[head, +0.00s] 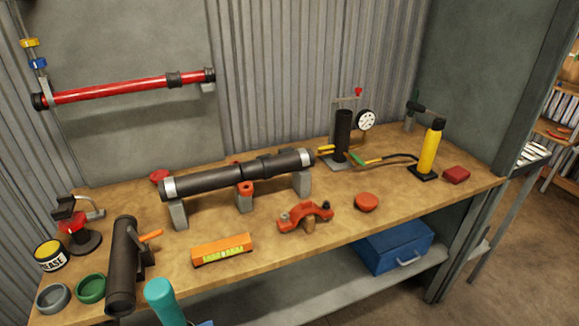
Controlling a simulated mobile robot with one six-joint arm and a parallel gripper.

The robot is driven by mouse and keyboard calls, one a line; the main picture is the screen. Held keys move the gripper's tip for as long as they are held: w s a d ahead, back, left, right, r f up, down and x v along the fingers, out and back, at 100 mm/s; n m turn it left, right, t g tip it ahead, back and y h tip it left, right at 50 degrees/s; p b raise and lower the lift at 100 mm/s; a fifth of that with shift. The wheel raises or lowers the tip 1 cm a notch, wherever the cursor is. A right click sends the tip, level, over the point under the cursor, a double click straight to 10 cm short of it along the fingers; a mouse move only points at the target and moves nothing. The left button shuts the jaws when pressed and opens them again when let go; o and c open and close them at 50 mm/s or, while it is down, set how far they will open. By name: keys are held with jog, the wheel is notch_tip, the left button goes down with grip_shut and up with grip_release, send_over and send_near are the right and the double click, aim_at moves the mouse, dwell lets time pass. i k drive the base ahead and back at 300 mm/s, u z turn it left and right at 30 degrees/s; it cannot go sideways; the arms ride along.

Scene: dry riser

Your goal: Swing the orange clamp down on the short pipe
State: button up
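The short pipe (121,270) is a thick dark tube at the left front of the workbench, pointing towards me. A clamp with a dark bracket and an orange handle (151,235) is at its right side. The handle sticks out to the right and slightly up, away from the pipe. The clamp's contact with the pipe is too small to make out. My gripper is not in view.
A long dark pipe (235,177) rests on grey supports. An orange level (222,249) and a red coupling half (305,216) lie before it. Green (90,289) and grey (53,297) rings and a grease tin (50,256) stand left. A teal rounded object (165,300) is at the front.

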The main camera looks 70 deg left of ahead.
aim_at(139, 240)
jog(key=u, duration=0.05)
jog(key=k, duration=0.6)
jog(key=z, duration=0.7)
jog(key=i, duration=1.25)
jog(key=u, duration=1.55)
jog(key=k, duration=0.1)
jog(key=u, duration=2.8)
jog(key=i, duration=0.5)
jog(key=u, duration=0.05)
